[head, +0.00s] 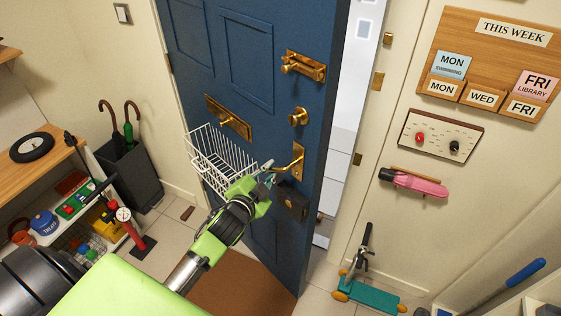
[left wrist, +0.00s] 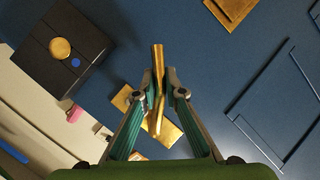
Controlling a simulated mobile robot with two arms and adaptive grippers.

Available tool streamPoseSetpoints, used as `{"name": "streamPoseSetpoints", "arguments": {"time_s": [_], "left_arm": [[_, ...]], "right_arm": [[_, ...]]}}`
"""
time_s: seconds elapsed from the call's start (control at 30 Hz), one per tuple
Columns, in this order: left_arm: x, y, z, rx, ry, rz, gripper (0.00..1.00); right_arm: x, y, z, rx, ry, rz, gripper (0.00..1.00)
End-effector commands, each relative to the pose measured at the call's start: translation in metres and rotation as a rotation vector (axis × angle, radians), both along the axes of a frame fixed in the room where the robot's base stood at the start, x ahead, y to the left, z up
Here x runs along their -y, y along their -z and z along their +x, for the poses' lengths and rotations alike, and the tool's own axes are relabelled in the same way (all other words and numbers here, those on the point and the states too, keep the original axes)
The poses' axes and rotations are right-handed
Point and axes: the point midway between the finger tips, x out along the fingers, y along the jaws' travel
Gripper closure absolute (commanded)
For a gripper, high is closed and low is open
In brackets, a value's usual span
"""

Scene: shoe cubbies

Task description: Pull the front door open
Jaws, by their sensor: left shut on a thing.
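The blue front door (head: 262,100) stands ajar, with a bright gap along its right edge. Its brass lever handle (head: 297,162) is on the right side, below a round brass knob (head: 298,117) and a brass bolt (head: 303,66). My left gripper (head: 268,172) is at the lever's free end. In the left wrist view its two fingers (left wrist: 158,88) are shut on the lever (left wrist: 157,55), one on each side. The lever's brass plate shows behind them, partly hidden. My right gripper is in neither view.
A white wire basket (head: 222,163) hangs on the door, with a black box (head: 291,203) below the handle. A teal scooter (head: 368,293) stands on the floor at right. A dark umbrella stand (head: 130,172) is at left. A brown mat (head: 232,290) lies before the door.

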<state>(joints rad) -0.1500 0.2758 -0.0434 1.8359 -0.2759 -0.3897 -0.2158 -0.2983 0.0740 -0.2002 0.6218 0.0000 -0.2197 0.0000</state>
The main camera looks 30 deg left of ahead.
Motion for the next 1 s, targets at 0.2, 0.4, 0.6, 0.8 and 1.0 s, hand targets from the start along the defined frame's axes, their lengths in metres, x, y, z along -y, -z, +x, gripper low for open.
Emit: {"name": "streamPoseSetpoints", "arguments": {"time_s": [0.2,0.4,0.6,0.8,1.0], "left_arm": [[-0.022,-0.007,-0.037,0.003,0.055,0.009,1.00],[-0.025,-0.008,-0.049,0.007,0.081,0.001,1.00],[-0.024,-0.008,-0.049,0.009,0.082,0.000,1.00],[-0.023,-0.008,-0.049,0.008,0.082,0.000,0.72],[-0.023,-0.006,-0.050,0.004,0.083,0.000,0.72]], "right_arm": [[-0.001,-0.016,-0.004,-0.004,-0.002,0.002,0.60],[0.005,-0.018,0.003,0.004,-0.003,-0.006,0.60],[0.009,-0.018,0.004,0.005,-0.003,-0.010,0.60],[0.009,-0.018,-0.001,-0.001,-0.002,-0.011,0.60],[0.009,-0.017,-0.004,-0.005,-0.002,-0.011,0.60]]}}
